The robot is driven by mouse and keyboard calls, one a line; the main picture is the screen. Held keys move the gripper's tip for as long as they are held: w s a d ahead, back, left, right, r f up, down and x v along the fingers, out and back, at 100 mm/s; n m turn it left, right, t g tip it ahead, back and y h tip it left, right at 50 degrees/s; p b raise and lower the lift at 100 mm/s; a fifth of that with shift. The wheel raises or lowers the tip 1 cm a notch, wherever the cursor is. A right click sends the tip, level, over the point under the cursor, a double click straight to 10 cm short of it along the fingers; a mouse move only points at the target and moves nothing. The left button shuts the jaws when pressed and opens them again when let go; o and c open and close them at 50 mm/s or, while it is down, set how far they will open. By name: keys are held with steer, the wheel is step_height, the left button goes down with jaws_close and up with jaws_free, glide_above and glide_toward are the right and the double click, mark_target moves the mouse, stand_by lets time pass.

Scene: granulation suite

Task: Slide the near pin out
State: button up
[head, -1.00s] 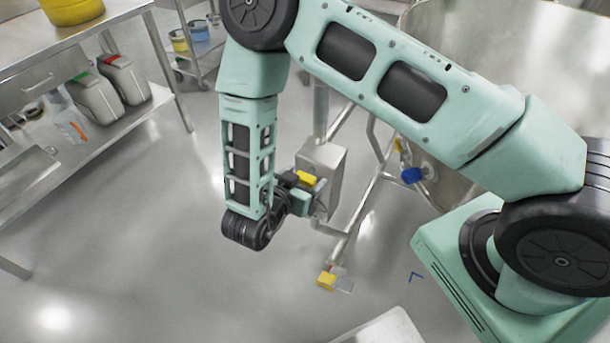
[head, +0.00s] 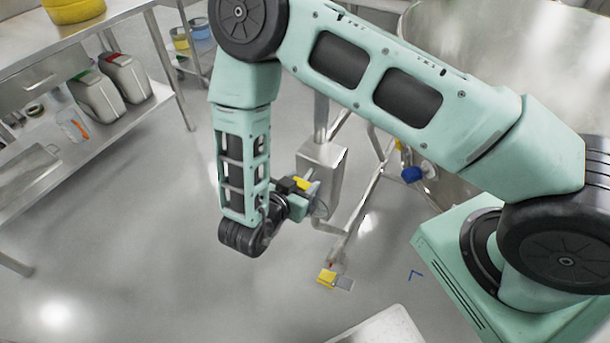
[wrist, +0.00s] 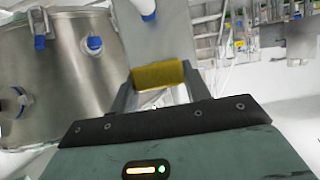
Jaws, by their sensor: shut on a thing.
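A yellow grip (wrist: 158,75), which I take to be the near pin's handle, lies crosswise between the two fingers of my gripper (wrist: 160,78) in the wrist view. The fingers are shut on it. In the head view my gripper (head: 302,188) is at the left side of a grey metal box (head: 324,166) on a post, with the yellow grip (head: 303,183) showing at its top. The pin's shaft is mostly hidden, and I cannot tell how much of it is still inside the box.
A steel vessel (head: 500,60) with a blue knob (head: 411,174) stands at the right on tubular legs. A yellow piece (head: 327,277) is at a leg's foot. A steel bench (head: 95,135) with canisters is at the left. The floor between is clear.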

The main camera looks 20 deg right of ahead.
steer(key=o, duration=1.4)
steer(key=shift+s+a, duration=0.15)
steer(key=shift+a, duration=0.1)
steer(key=b+v, duration=0.1)
steer(key=v, duration=1.6)
steer(key=shift+s+a+r+b, duration=0.1)
steer(key=shift+a+r+b, duration=0.05)
steer(key=shift+b, duration=0.25)
steer(key=w+a+r+n+t+y, duration=0.1)
steer(key=w+a+r+n+y, duration=0.3)
steer(key=w+a+y, duration=0.45)
step_height(320, 180, up, 8)
steer(key=s+a+n+g+y, duration=0.2)
steer(key=a+n+y, duration=0.15)
steer(key=y, duration=0.35)
steer(key=s+d+r+n+g+h, duration=0.1)
steer(key=s+d+n+g, duration=0.1)
steer(key=s+d, duration=0.3)
steer(key=s+d+r+n+g+h+p, duration=0.1)
steer(key=s+d+r+n+g, duration=0.1)
steer(key=s+d+n, duration=0.3)
steer(key=s+d+r+n+g+h, duration=0.2)
steer(key=s+d+n+g, duration=0.1)
steer(key=d, duration=0.8)
steer(key=shift+s+r+n, duration=0.1)
steer(key=shift+s+n, duration=0.35)
steer(key=shift+s, duration=0.65)
